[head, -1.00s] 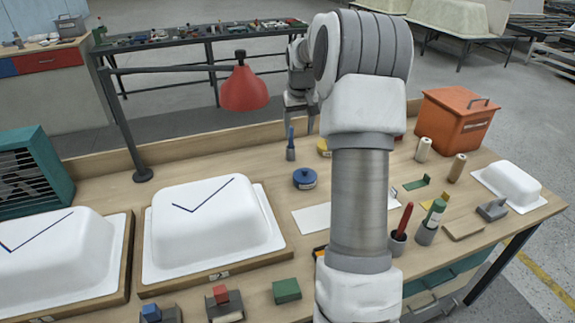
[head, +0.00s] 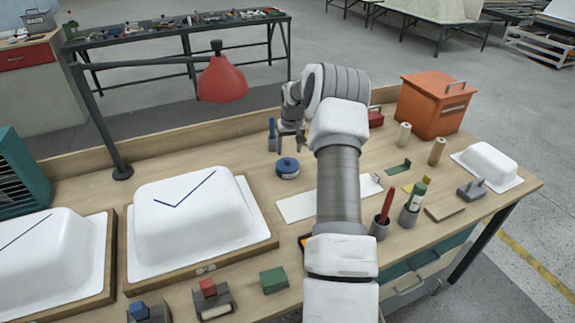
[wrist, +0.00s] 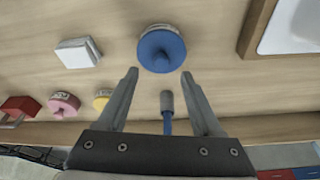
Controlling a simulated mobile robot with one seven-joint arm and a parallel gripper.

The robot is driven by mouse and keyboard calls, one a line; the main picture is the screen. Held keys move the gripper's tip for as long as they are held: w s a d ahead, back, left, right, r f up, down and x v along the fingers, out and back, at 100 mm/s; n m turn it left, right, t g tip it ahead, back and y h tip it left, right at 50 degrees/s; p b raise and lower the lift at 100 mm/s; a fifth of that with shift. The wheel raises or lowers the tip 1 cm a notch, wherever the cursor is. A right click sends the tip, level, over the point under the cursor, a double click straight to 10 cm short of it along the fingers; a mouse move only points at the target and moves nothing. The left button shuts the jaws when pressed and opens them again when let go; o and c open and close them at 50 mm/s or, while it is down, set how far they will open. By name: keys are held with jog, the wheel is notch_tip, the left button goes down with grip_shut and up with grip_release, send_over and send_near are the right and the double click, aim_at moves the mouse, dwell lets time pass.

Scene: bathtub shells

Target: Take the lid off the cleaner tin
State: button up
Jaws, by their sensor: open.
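A round blue tin (head: 287,168) with a blue lid stands on the workbench behind the white panel. In the wrist view the blue lid (wrist: 161,48) shows a raised knob in its middle and a pale label on the tin's side. I cannot read which tin is the cleaner. My gripper (head: 291,143) is above and just behind the blue tin. In the wrist view my gripper (wrist: 159,75) is open and empty, its fingers pointing toward the lid, apart from it. A yellow tin (wrist: 102,98) and a pink tin (wrist: 63,104) stand to the left there.
A red lamp (head: 221,78) hangs to the left. A white tub shell (head: 195,220) lies at front left, and an orange box (head: 436,106) stands at back right.

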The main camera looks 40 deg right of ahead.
aim_at(287, 159)
jog(key=shift+x, duration=2.7)
jog(key=shift+w, duration=0.1)
grip_shut()
